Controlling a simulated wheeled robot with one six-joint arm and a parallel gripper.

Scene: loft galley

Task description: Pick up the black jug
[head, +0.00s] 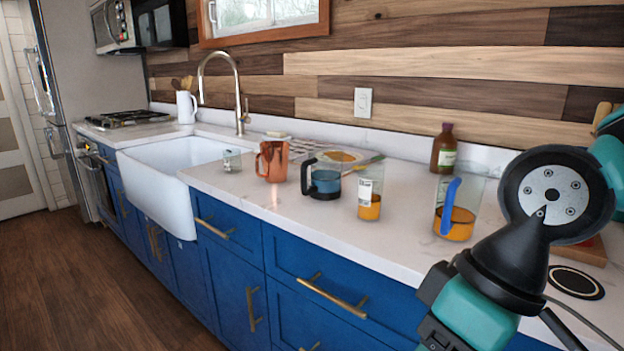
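The black jug (325,184) stands upright on the white counter, in the middle of the head view. It has a dark rim and base, a bluish see-through body and a black handle on its left side. A copper pitcher (272,163) stands just left of it, and a clear container with an orange bottom (370,193) stands close on its right. My arm reaches in at the right, well apart from the jug. My gripper's fingers do not show in this view.
A clear jug with a blue handle (458,207) and a brown bottle (444,149) stand farther right. A plate (341,157) with utensils lies behind the black jug. A small glass (232,160) stands by the sink (150,185). The counter front is clear.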

